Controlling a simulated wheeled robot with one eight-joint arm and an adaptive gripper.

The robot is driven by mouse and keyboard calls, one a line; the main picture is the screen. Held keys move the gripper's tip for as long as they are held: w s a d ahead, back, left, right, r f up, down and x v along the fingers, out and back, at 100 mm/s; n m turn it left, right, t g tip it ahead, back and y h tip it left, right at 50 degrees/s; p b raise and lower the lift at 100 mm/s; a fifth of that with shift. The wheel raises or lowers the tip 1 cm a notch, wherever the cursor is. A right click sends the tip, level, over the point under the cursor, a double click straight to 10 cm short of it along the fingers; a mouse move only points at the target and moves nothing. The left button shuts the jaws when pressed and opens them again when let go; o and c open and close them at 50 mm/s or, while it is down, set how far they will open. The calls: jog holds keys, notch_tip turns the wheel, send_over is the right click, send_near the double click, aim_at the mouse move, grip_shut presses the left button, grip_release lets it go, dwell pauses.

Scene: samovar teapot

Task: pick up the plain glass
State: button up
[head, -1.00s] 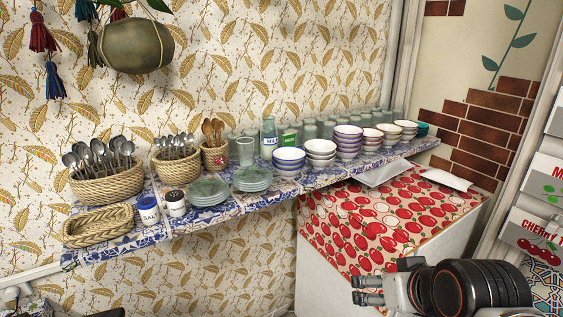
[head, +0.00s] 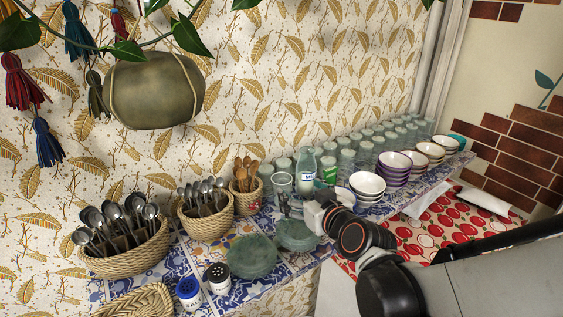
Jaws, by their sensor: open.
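A plain clear glass (head: 280,181) stands upright on the tiled shelf, just left of a milk bottle (head: 305,170) and right of a small basket of wooden spoons. Several more glasses (head: 370,148) stand in rows behind the bowls, along the wall. My gripper (head: 288,206) reaches in from the right, low over the shelf just in front of the plain glass. Its fingers are open and small in the view. They overlap the glass's lower part, and I cannot tell whether they touch it.
Stacked green plates (head: 252,257) lie left of my gripper, with a second stack (head: 296,236) just below it. Stacked bowls (head: 367,185) stand close on the right. Spoon baskets (head: 125,250) and salt and pepper shakers (head: 188,290) occupy the left. A plant pot (head: 153,90) hangs above.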

aim_at(278, 177)
jog(key=b+x, duration=0.1)
jog(key=x, duration=1)
jog(key=shift+w+a+f, duration=0.1)
jog(key=shift+w+f, duration=0.05)
jog(key=shift+w, duration=0.2)
jog(key=c, duration=1.5)
